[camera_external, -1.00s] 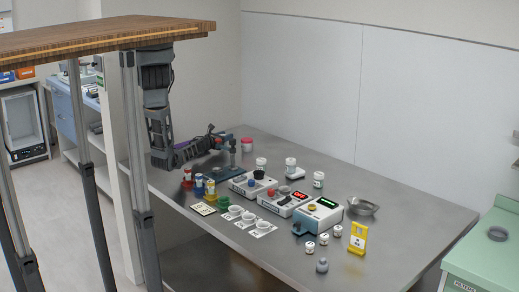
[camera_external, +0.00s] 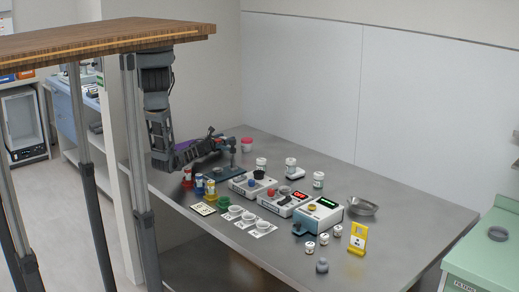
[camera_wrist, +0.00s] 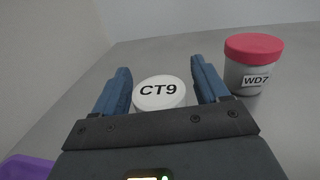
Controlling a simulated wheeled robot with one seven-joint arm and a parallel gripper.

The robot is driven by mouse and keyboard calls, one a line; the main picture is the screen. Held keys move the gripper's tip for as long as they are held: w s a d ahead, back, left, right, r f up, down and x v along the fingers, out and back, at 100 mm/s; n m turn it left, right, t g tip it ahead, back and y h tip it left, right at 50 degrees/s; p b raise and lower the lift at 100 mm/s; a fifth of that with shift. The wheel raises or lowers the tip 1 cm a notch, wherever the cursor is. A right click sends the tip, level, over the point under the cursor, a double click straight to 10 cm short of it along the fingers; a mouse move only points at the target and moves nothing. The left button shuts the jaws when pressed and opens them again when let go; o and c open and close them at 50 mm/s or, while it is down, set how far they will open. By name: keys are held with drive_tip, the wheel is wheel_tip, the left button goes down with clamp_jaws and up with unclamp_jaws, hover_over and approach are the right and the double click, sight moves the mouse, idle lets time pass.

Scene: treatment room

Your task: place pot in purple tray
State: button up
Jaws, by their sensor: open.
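A pot with a white lid marked CT9 (camera_wrist: 160,92) stands between the two blue fingers of my gripper (camera_wrist: 161,82) in the wrist view. The fingers are spread on either side of it, and I cannot tell whether they touch it. A corner of the purple tray (camera_wrist: 25,168) shows at the lower left of the wrist view. In the external view a bit of the tray (camera_external: 184,145) shows behind my arm.
A red-lidded pot marked WD7 (camera_wrist: 251,72) stands just right of my gripper; it also shows in the external view (camera_external: 247,146). Several white jars, bench devices and colored bottles stand nearer the camera. A metal bowl (camera_external: 362,207) sits at the right.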

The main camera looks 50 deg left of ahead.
drive_tip(key=shift+r, duration=0.1)
drive_tip(key=s, duration=0.1)
drive_tip(key=s+p, duration=0.2)
drive_tip(key=shift+s+d, duration=0.3)
drive_tip(key=shift+o, duration=0.4)
drive_tip(key=shift+s+d, duration=0.15)
drive_tip(key=shift+s, duration=0.55)
